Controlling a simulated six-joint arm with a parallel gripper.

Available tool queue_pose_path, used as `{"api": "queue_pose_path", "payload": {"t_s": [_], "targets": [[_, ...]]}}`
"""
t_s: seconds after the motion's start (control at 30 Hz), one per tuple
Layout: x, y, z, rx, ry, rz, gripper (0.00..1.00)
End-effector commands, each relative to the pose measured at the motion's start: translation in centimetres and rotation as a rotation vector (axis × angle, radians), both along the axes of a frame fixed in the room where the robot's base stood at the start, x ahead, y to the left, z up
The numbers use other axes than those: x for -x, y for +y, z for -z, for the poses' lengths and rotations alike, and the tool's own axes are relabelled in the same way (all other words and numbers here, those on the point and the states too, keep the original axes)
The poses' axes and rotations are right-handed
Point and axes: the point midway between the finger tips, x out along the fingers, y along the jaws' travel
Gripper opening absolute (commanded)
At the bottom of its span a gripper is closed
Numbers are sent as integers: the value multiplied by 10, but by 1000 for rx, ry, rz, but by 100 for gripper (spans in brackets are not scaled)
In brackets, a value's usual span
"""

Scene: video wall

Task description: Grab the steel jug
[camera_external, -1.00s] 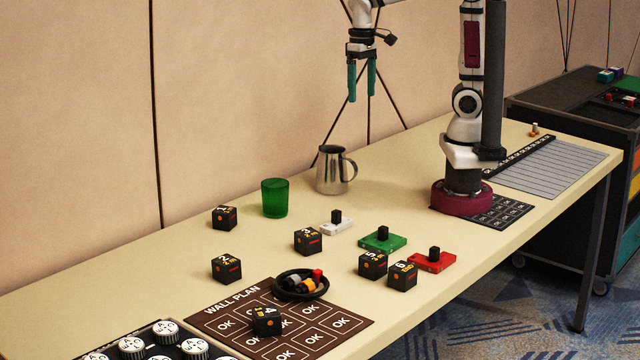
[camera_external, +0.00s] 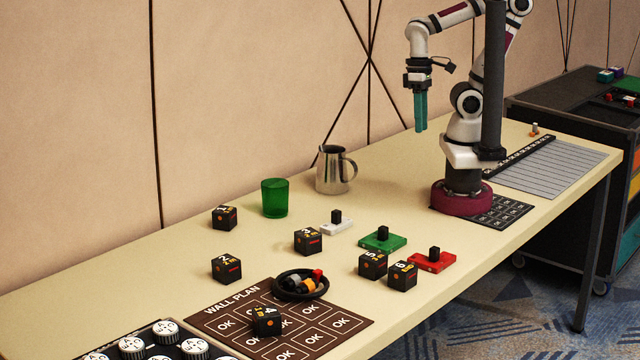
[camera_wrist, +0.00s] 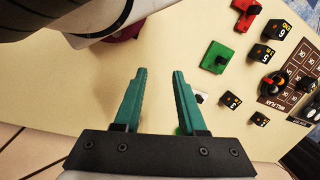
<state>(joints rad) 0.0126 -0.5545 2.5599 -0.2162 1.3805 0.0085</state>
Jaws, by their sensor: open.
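The steel jug (camera_external: 332,172) stands upright on the table in the external view, near the wall side, with its handle (camera_external: 351,168) toward the right. My gripper (camera_external: 421,128) hangs above the table to the right of the jug and higher than it, with teal fingers pointing down. In the wrist view my gripper (camera_wrist: 158,72) is open, with bare table between the fingertips. The jug cannot be made out in the wrist view. Nothing is held.
A green cup (camera_external: 274,198) stands left of the jug. A white block with a black knob (camera_external: 337,224), a green one (camera_external: 382,240), a red one (camera_external: 432,260) and several black numbered cubes (camera_external: 308,241) lie nearer the front. The wall is close behind the jug.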

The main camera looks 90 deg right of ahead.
Motion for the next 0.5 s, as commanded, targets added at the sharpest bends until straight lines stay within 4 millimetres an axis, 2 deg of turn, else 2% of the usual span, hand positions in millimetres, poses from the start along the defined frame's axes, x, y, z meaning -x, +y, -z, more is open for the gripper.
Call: {"api": "queue_pose_path", "payload": {"t_s": [0.13, 0.27, 0.37, 0.5], "targets": [[-8, -6, 15, -115, 127, 97, 40], [-32, -27, 43, -435, 235, 314, 40], [-51, -59, 70, -727, 174, 538, 40], [-60, -116, 115, -1039, -89, 877, 40]]}}
